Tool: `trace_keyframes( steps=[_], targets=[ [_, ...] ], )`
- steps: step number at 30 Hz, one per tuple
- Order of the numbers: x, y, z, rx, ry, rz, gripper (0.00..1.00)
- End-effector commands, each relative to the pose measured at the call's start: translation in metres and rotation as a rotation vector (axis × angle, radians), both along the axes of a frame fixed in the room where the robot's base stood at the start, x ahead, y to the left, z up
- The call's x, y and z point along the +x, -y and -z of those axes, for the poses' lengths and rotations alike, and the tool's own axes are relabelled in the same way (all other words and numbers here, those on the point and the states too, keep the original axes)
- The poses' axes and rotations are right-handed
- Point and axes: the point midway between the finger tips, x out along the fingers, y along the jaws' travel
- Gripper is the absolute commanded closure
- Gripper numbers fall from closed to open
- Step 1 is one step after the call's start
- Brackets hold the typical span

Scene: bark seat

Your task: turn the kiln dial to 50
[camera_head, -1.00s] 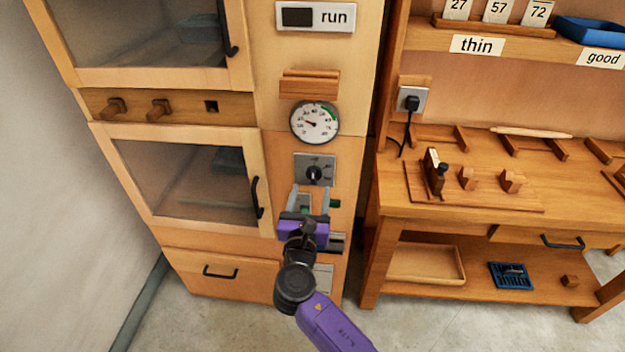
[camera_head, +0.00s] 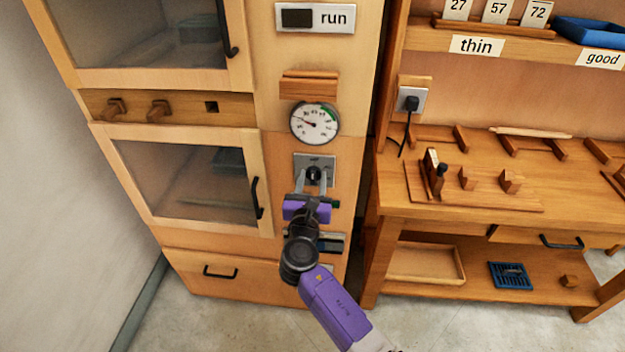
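The kiln dial (camera_head: 313,174) is a black knob on a grey plate (camera_head: 327,161), set in the wooden kiln front below a round white gauge (camera_head: 315,122). My gripper (camera_head: 313,181) is in front of the dial, its two grey fingers apart, one on each side of the knob. I cannot tell whether they touch it. The plate's markings are too small to read, and its lower part is hidden by my gripper. The gauge has a green arc at its upper right, and its needle points to the left.
The kiln doors, with dark handles (camera_head: 258,198), are at the left and look shut. A wooden workbench (camera_head: 470,225) stands at the right. Grey floor shows in front.

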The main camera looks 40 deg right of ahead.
Motion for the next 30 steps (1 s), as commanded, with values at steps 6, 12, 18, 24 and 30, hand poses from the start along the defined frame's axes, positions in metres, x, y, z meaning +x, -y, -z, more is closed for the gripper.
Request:
trace_keyframes(
  steps=[6, 12, 18, 24, 30],
  targets=[
    [-0.0003, -0.0002, 0.0004, 0.003, 0.004, 0.0, 1.0],
    [-0.0005, -0.0001, 0.0015, 0.033, 0.043, 0.0, 1.0],
    [-0.0009, 0.0001, 0.0025, 0.109, 0.14, 0.0, 1.0],
    [-0.0016, 0.0005, 0.0036, 0.219, 0.281, 0.0, 1.0],
    [-0.0023, 0.0011, 0.0045, 0.336, 0.431, 0.001, 1.0]
  ],
)
